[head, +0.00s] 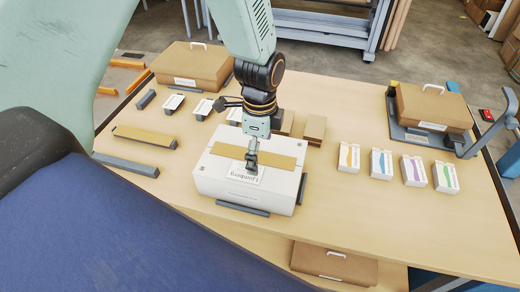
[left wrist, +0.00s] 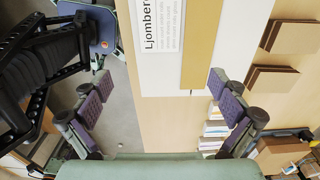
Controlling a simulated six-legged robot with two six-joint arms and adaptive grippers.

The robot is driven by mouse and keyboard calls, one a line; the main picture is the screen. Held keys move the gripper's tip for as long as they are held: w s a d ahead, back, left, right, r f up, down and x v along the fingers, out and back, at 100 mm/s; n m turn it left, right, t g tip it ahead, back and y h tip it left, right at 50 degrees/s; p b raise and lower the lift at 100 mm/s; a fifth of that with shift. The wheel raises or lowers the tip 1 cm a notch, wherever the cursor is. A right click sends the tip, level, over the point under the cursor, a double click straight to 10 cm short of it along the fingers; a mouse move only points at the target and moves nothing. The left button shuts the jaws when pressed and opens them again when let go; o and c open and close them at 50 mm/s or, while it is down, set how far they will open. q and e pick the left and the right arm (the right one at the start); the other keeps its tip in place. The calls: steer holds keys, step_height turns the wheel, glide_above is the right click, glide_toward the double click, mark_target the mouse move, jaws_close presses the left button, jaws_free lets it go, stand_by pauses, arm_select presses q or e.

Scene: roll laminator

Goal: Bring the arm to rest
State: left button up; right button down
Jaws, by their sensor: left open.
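A white boxy machine (head: 240,192), likely the laminator, stands on the wooden table with a tan strip (head: 285,158) across its top and a printed label (head: 236,172). My left gripper (head: 252,165) is over its top, pointing down. In the left wrist view my left gripper (left wrist: 160,100) has its fingers spread wide with nothing between them. The label (left wrist: 152,30) and tan strip (left wrist: 202,40) show beyond the fingertips there. Whether the fingers touch the machine cannot be told. My right gripper is not in view.
Brown cases stand at the back left (head: 190,66) and back right (head: 432,106). Several small white cartons (head: 381,163) line the right side. Two brown blocks (head: 315,128) sit behind the machine. A tan-topped bar (head: 145,136) lies at left. The table front right is clear.

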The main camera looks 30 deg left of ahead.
arm_select(q)
steer(key=shift+d, duration=0.1)
stand_by(0.3)
steer(key=c, duration=0.6)
jaws_close()
stand_by(0.4)
stand_by(0.9)
steer(key=shift+s+a+p, duration=0.25)
steer(key=shift+a+p, duration=0.1)
steer(key=shift+a, duration=0.55)
steer(key=shift+s+a+p, duration=0.2)
steer(key=shift+a+p, duration=0.15)
steer(key=shift+a, duration=0.75)
steer(key=shift+f, duration=0.15)
